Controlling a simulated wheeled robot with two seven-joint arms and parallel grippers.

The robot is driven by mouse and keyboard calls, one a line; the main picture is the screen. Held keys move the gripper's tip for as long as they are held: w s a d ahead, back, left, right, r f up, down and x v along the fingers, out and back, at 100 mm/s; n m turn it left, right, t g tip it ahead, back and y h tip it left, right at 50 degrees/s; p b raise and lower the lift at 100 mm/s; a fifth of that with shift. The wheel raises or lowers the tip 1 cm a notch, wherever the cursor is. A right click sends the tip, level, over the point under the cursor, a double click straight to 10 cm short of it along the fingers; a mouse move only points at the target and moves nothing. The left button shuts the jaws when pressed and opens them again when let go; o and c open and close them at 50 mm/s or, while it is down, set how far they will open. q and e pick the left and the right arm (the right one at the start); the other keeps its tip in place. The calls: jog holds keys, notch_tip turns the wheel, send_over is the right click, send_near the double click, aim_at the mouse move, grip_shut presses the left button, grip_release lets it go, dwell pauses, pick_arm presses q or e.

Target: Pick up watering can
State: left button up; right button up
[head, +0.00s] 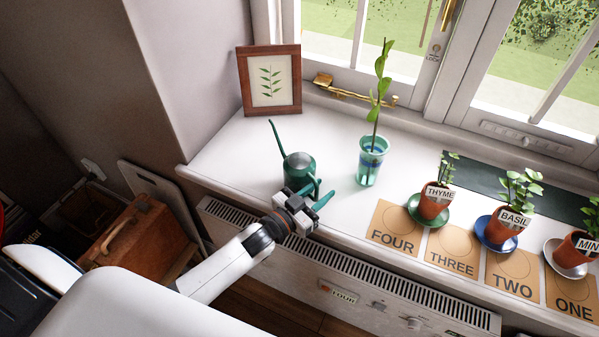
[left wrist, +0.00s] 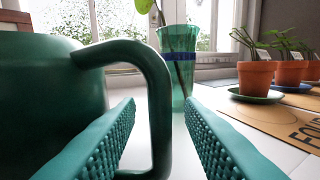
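The dark green watering can (head: 299,171) stands upright on the white windowsill, its thin spout pointing up and left in the head view. In the left wrist view, the watering can (left wrist: 50,95) fills the left side, and its curved handle (left wrist: 158,95) hangs between my two textured teal fingers. My left gripper (head: 318,193) is at the can's handle side, open, with a finger on each side of the handle. A gap shows between the handle and the right finger; whether the left finger touches is unclear. My right gripper is not in view.
A green glass (head: 369,165) with a plant cutting stands right of the can. A framed leaf picture (head: 270,82) leans behind it. Potted herbs on saucers, including thyme (head: 434,201), and numbered cards stand further right. A radiator (head: 350,270) lies below the sill edge.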

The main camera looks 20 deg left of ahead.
pick_arm(q)
jog(key=shift+w+d, duration=0.2)
jog(key=shift+w, duration=0.3)
grip_shut()
jog(key=shift+r, duration=0.15)
